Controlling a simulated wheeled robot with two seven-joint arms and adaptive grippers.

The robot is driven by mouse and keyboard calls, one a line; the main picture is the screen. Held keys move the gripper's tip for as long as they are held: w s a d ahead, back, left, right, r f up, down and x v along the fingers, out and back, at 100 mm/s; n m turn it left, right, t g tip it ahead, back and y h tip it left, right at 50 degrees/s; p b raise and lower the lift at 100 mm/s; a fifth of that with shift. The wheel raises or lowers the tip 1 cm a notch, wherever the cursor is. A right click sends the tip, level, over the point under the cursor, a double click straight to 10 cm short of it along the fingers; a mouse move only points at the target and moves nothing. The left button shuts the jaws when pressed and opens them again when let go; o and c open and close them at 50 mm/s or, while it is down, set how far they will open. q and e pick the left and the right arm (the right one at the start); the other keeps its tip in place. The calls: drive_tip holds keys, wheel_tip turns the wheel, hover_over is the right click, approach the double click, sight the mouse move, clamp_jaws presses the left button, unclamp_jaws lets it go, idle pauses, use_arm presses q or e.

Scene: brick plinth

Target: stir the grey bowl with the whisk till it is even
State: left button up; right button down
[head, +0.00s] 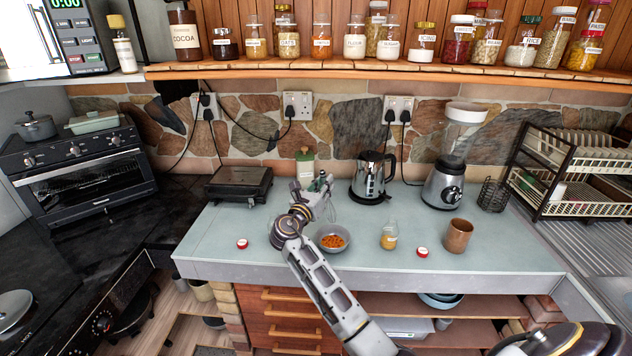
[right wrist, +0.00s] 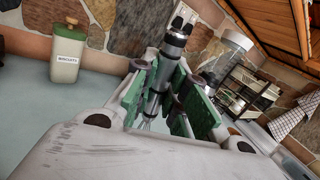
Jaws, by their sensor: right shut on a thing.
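The grey bowl (head: 332,250) stands on the pale worktop near its front edge, with orange pieces inside. My right gripper (head: 321,185) is behind and above the bowl in the head view. It is shut on the whisk (head: 330,208), whose wires hang down toward the bowl. I cannot tell whether the wires touch the contents. In the right wrist view, the green finger pads of the gripper (right wrist: 166,98) sit either side of the dark and silver whisk handle (right wrist: 170,50). The bowl is hidden there. My left gripper is out of view.
A jar with yellow contents (head: 389,236), a brown cup (head: 457,237) and two red lids (head: 422,252) (head: 243,244) stand around the bowl. Behind are a black grill (head: 240,184), a biscuit tin (head: 305,166), a kettle (head: 372,178) and a blender (head: 447,185).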

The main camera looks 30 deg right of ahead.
drive_tip(key=shift+s+d+f+m+g, duration=0.2)
drive_tip(key=shift+s+m+g, duration=0.1)
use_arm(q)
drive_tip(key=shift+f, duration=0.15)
use_arm(e)
drive_tip(key=shift+f, duration=0.1)
drive_tip(key=shift+f+b, duration=1.95)
drive_tip(key=shift+b, duration=0.65)
drive_tip(key=shift+f, duration=0.75)
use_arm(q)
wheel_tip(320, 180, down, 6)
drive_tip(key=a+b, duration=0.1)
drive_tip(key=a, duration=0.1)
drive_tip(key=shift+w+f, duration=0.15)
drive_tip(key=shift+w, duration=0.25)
use_arm(e)
drive_tip(key=shift+f, duration=1.85)
drive_tip(key=shift+d, duration=0.1)
